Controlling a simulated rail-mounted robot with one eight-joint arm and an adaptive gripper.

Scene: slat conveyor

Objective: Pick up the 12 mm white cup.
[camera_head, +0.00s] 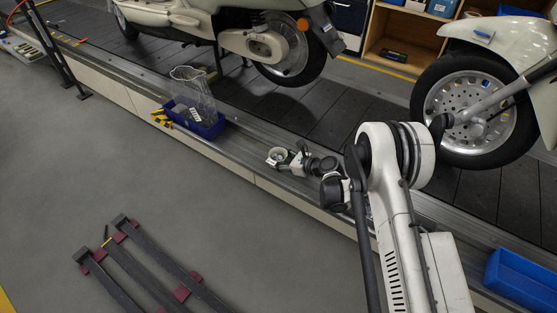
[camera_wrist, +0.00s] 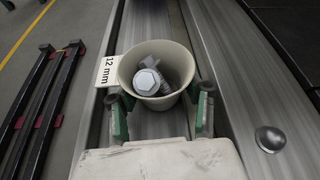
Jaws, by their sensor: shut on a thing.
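The white cup (camera_wrist: 180,52) with a "12 mm" label sits upright in the wrist view, with several grey bolts (camera_wrist: 150,80) inside. My gripper (camera_wrist: 162,103) is shut on the cup, one green-padded finger on each side of it. In the head view the cup (camera_head: 276,158) shows small at the end of my gripper (camera_head: 287,159), over the metal ledge beside the conveyor. I cannot tell whether the cup's base touches the ledge.
A blue bin (camera_head: 205,124) with a clear bag and yellow-handled tools stands farther left on the ledge (camera_head: 245,155). Another blue bin (camera_head: 522,278) is at right. Scooters stand on the slat conveyor (camera_head: 345,112). A dark rack (camera_head: 150,265) lies on the open floor.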

